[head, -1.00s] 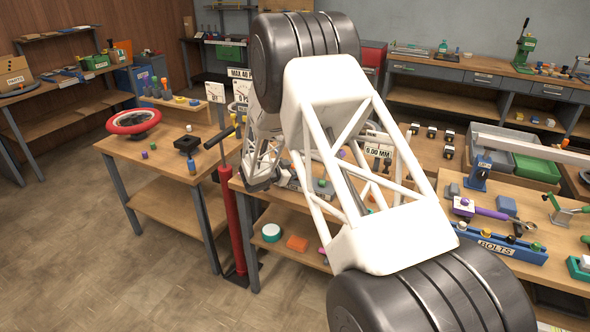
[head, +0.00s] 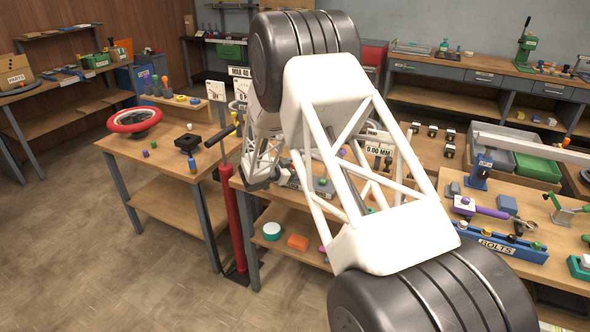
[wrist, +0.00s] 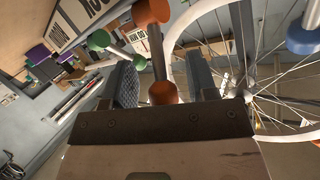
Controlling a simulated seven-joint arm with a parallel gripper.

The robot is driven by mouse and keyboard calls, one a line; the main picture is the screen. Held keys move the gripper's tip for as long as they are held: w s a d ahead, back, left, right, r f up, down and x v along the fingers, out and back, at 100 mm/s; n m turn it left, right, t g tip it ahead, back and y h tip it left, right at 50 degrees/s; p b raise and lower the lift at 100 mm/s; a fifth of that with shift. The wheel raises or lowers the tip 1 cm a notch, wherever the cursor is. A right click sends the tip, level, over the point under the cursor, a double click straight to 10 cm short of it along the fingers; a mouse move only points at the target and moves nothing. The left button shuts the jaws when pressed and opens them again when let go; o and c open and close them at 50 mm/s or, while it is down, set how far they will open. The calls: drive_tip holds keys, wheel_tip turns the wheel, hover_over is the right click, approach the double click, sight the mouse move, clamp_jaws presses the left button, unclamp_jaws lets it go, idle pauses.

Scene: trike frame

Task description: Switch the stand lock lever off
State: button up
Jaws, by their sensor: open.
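My gripper (wrist: 163,68) shows in the wrist view with its two grey fingers apart. A dark bar with orange ball ends (wrist: 151,12) appears in the gap between the fingers; I see no finger closed on it. A lever with green ball ends (wrist: 98,40) is just left of the fingers. A blue knob (wrist: 303,40) is at the right edge. I cannot tell which of these is the stand lock lever, as no label on them is readable. In the head view my own arm covers the middle, and my gripper is hidden.
A spoked wheel with a white rim (wrist: 172,42) stands close to the right finger. The head view shows a red floor pump (head: 233,215) beside the left table, a red ring-shaped wheel (head: 134,120) on it, and a blue bolts rack (head: 503,247) at right. Open floor lies at left.

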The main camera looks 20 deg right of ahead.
drive_tip(key=v, duration=0.7)
drive_tip(key=shift+a, duration=0.2)
drive_tip(key=s+d+r+n+g+y, duration=0.1)
drive_tip(key=s+r+n+g+y, duration=0.15)
drive_tip(key=s+r, duration=0.85)
drive_tip(key=s+r+n+g+y, duration=0.3)
drive_tip(key=s+r, duration=0.4)
drive_tip(key=s, duration=0.7)
drive_tip(key=s+a+r+n+t+y, duration=0.1)
drive_tip(key=s+n, duration=0.3)
drive_tip(key=s, duration=0.5)
drive_tip(key=s+a+r+n+t+y, duration=0.1)
drive_tip(key=s+a+r+n+y, duration=0.1)
drive_tip(key=s, duration=0.8)
drive_tip(key=s+a+r+n+t+y, duration=0.1)
drive_tip(key=s+a+n+y, duration=0.4)
drive_tip(key=s, duration=0.5)
drive_tip(key=shift+r+n, duration=0.25)
drive_tip(key=shift+n, duration=0.1)
drive_tip(key=shift+y, duration=0.25)
